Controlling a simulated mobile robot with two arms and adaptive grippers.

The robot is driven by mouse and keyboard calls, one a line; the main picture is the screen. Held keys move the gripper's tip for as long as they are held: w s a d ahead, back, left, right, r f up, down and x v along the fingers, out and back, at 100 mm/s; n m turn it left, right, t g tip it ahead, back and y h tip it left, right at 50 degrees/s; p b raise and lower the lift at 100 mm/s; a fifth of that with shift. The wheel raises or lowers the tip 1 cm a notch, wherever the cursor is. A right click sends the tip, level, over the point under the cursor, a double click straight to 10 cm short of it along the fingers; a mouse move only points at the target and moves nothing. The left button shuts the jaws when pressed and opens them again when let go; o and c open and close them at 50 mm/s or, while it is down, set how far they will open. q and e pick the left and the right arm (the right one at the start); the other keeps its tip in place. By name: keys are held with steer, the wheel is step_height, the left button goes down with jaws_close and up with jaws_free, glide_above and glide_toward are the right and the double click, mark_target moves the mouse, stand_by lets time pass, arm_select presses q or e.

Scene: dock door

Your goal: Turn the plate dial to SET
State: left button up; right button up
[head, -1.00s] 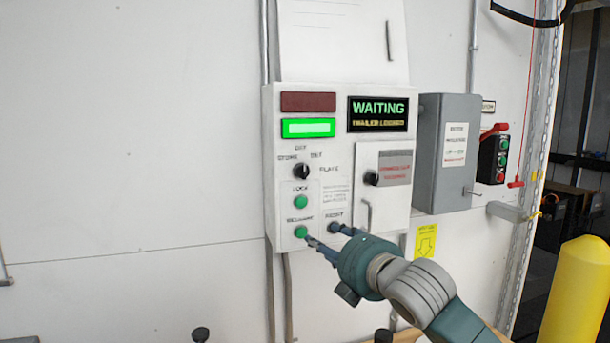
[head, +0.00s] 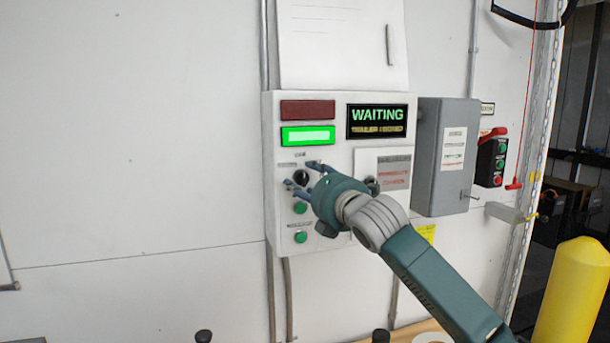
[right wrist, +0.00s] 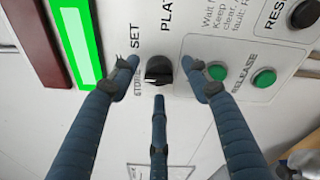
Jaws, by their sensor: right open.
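The plate dial (head: 302,178) is a black round knob on the white control box, below the lit green bar. In the right wrist view the dial (right wrist: 159,70) shows beside the printed words STORE, SET and PLATE. I cannot tell for certain which word its pointer faces. My right gripper (head: 304,175) is open in front of the box, its fingertips around the dial. In the right wrist view the fingers of the right gripper (right wrist: 156,77) are spread on several sides of the knob, with no clear contact. My left gripper is not in view.
Two green buttons (head: 300,237) (right wrist: 264,77) sit near the dial, with a black RESET button (right wrist: 305,13) beyond them. The display (head: 377,121) reads WAITING. A grey box (head: 446,155) stands to the right, and a yellow post (head: 575,295) at lower right.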

steer(key=shift+w+a, duration=0.15)
steer(key=shift+w, duration=0.25)
steer(key=shift+c, duration=0.5)
steer(key=shift+f, duration=0.1)
steer(key=c, duration=1)
steer(key=shift+f, duration=0.15)
